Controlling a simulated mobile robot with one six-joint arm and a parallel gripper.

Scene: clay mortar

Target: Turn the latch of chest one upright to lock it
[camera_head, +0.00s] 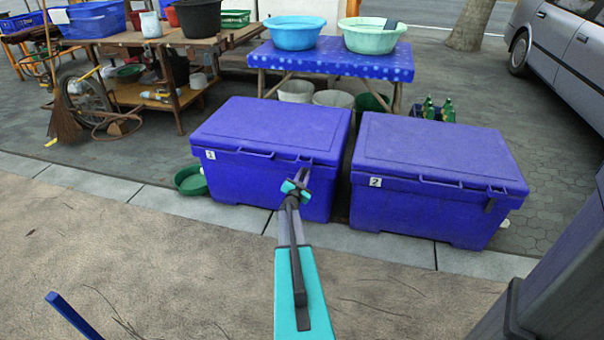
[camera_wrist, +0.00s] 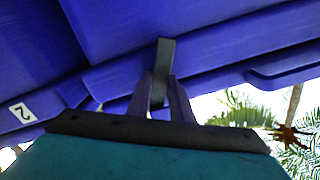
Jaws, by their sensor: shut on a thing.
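Chest one (camera_head: 262,185) is the left blue chest, marked with a "1" label, and its lid is down. My gripper (camera_head: 303,176) is at the front of it, near the right end, just below the lid edge. In the wrist view my gripper's two grey fingers (camera_wrist: 161,84) are shut on a dark strip-shaped latch (camera_wrist: 166,54), one finger on each side. The latch runs nearly along the picture's vertical there, slightly tilted, against the blue chest front. In the head view the gripper mostly hides the latch.
Chest two (camera_head: 420,205) stands close on the right with a narrow gap; its dark latch (camera_head: 490,205) hangs at the right front. A green bowl (camera_head: 190,181) lies left of chest one. A blue table (camera_head: 335,62) with basins stands behind.

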